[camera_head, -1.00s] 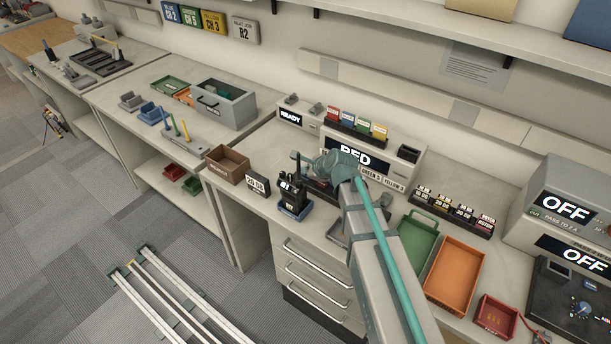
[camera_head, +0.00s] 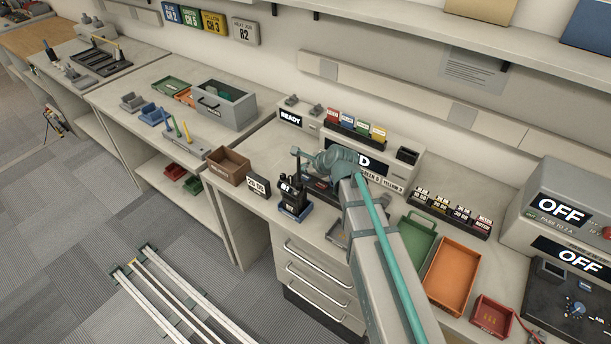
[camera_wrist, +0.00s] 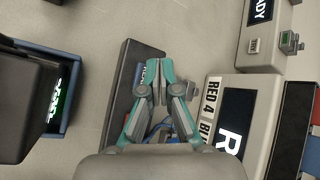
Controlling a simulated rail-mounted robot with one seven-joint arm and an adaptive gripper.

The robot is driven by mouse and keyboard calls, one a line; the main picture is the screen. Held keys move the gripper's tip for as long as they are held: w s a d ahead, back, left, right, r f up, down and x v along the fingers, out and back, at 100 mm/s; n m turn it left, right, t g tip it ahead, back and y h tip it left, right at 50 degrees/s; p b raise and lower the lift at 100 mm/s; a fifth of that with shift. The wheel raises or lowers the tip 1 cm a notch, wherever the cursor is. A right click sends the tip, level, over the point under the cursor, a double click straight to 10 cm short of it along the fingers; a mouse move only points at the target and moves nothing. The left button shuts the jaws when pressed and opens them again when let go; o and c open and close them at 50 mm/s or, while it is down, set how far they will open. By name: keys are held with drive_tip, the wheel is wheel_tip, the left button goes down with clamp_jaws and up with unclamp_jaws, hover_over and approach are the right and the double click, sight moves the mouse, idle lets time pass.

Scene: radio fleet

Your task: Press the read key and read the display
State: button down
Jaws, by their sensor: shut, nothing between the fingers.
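My gripper (camera_wrist: 160,82) is shut and empty, its teal fingertips together in the wrist view. It is over a dark slab (camera_wrist: 118,105) with a small label beside the fingertips; contact cannot be told. The display (camera_head: 383,166) stands behind my gripper in the head view; my arm hides most of its word, leaving a "D". In the wrist view the display (camera_wrist: 234,120) shows an "R" and a "RED 4" strip. A box with a READY screen (camera_head: 290,118) stands left of it. I cannot make out which part is the read key.
A black radio (camera_head: 292,190) stands in a blue holder left of my arm. A brown bin (camera_head: 229,165) and a small dark sign (camera_head: 258,187) are further left. Green (camera_head: 412,240) and orange (camera_head: 452,275) trays lie right of my arm. Coloured cards stand behind the display.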

sight(306, 177)
drive_tip(key=shift+r+p, duration=1.35)
drive_tip(key=shift+r, duration=0.75)
